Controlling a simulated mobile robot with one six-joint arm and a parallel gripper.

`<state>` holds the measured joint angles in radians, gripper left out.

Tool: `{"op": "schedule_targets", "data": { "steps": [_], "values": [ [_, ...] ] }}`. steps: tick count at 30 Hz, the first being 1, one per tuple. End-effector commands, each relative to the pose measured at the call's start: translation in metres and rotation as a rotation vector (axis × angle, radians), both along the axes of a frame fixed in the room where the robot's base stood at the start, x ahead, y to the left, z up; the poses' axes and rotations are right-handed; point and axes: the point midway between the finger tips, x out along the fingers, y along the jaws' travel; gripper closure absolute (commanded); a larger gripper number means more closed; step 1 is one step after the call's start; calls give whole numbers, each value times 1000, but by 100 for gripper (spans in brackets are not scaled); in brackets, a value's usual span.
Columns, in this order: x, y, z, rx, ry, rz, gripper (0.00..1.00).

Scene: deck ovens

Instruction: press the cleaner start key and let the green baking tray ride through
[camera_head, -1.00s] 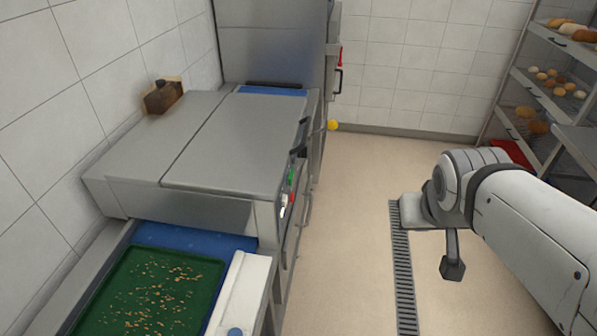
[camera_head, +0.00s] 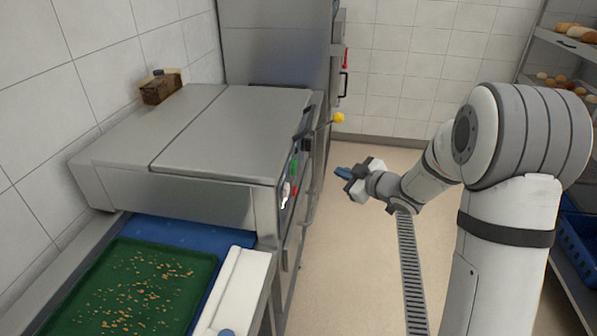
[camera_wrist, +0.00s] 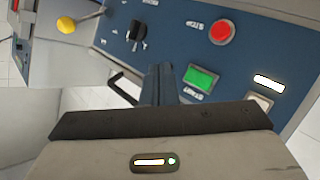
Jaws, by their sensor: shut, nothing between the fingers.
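The green baking tray (camera_head: 78,296), scattered with crumbs, lies flat on the blue belt at the entry of the grey tray cleaner (camera_head: 235,128). The cleaner's side panel carries the green start key (camera_head: 294,163). In the wrist view the green start key (camera_wrist: 201,77) sits just right of my fingertips, with a red round stop button (camera_wrist: 222,33) above it. My gripper (camera_head: 343,172) is shut and empty, pointing left at the panel with a gap between. In the wrist view my gripper's closed fingers (camera_wrist: 159,78) partly cover the panel below the black knob.
A yellow-ended lever (camera_head: 339,118) sticks out past the panel's far end. A black handle (camera_wrist: 125,88) is close left of my fingers. Bread shelves (camera_head: 565,55) stand right; the aisle floor is clear.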

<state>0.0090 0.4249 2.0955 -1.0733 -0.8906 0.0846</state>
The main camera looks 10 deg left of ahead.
Motion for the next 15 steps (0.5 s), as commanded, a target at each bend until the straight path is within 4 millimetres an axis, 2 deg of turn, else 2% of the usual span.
{"op": "schedule_targets", "data": {
  "steps": [10, 15],
  "values": [
    [0, 1, 1, 0, -1, -1, 100],
    [1, 14, 0, 0, -1, 1, 100]
  ]
}}
